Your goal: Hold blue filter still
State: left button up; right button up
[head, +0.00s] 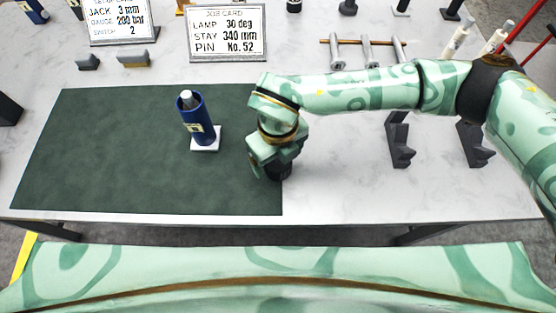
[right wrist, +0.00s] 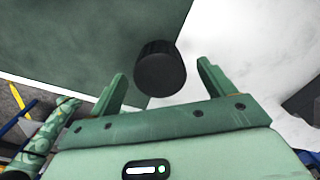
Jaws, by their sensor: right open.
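The blue filter (head: 194,115) is a blue cylinder with a pale label and a grey top. It stands, looking slightly tilted, on a small white base (head: 207,140) on the green mat (head: 110,150). My right gripper (head: 268,168) is to the right of the filter, apart from it, at the mat's right edge. It is open over a black cylindrical piece (head: 283,172). In the right wrist view the black piece (right wrist: 160,70) shows between and beyond the spread fingers (right wrist: 160,88), with no clear contact. My left gripper is out of view.
Two cards, one a job card (head: 228,32), stand behind the mat. Small grey blocks (head: 133,58) lie by the left card (head: 122,20). Dark brackets (head: 400,142) and a rack of metal parts (head: 367,52) are on the right. The mat's left part is clear.

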notch_tip(320, 180, down, 2)
jog(key=shift+f, duration=0.2)
jog(key=shift+c, duration=0.3)
jog(key=c, duration=1)
jog(key=shift+r, duration=0.1)
